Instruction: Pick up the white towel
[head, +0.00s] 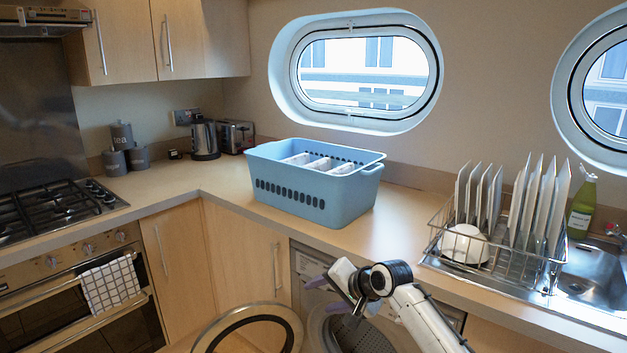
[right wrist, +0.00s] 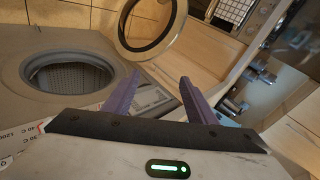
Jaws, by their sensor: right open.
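Several white folded items, which look like towels (head: 320,164), stand in a row inside the blue laundry basket (head: 312,199) on the counter. Their lower parts are hidden by the basket wall. A white towel with a dark check (head: 110,285) hangs over the oven handle, and this checked towel also shows at the top of the right wrist view (right wrist: 236,10). My right gripper (head: 325,297) is open and empty, with purple fingers spread. It is below the counter edge, in front of the washing machine and lower than the basket. My left gripper is not in view.
The washing machine (right wrist: 60,80) has its round door (head: 250,330) swung open to the left. A dish rack (head: 480,265) with plates and a white bowl stands right of the basket. Bare counter (head: 395,222) lies between them. A kettle and toaster are behind left.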

